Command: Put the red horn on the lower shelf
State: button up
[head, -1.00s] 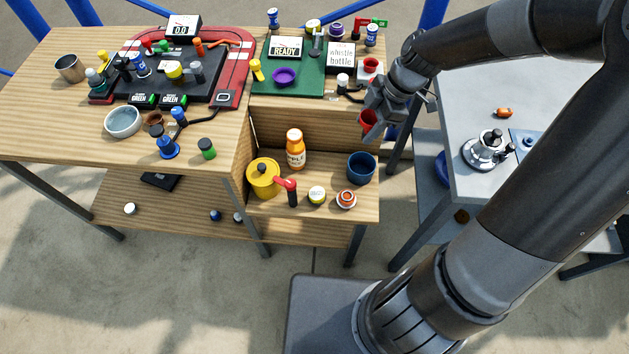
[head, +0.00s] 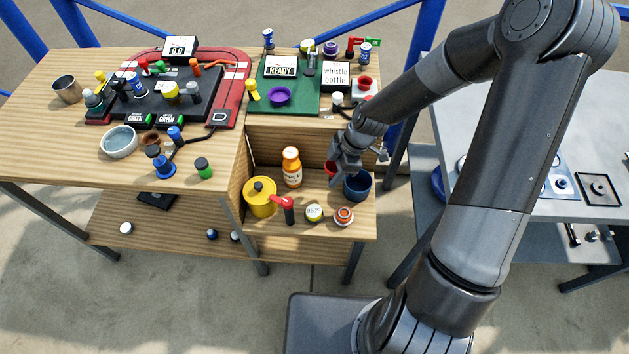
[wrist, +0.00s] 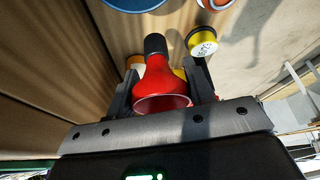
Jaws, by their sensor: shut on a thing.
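The red horn (wrist: 165,82), with a flared red bell and a black bulb, is between the fingers of my gripper (wrist: 163,75) in the wrist view. My gripper is shut on it, bell toward the wrist camera and bulb pointing away. In the head view my gripper (head: 350,158) hangs over the back right of the lower shelf (head: 330,222), close to the blue cup. Only a small red part of the horn (head: 330,167) shows there, the rest hidden by the gripper. I cannot tell whether the horn touches the shelf.
The shelf holds a yellow pot (head: 260,198), an orange bottle (head: 292,168), a red-topped black item (head: 287,207), a yellow-and-white jar (head: 314,213), an orange-and-white round item (head: 343,216) and a blue cup (head: 357,187). The upper right top (head: 300,112) overhangs behind. Some bare wood lies mid-shelf.

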jog(key=a+f, duration=0.2)
jog(key=a, duration=0.1)
jog(key=a+f, duration=0.1)
jog(key=a, duration=0.1)
jog(key=shift+w+f, duration=0.15)
jog(key=shift+w, duration=0.25)
jog(key=shift+f, duration=1.9)
jog(key=shift+f, duration=0.1)
jog(key=o, duration=1)
jog(key=shift+o, duration=0.2)
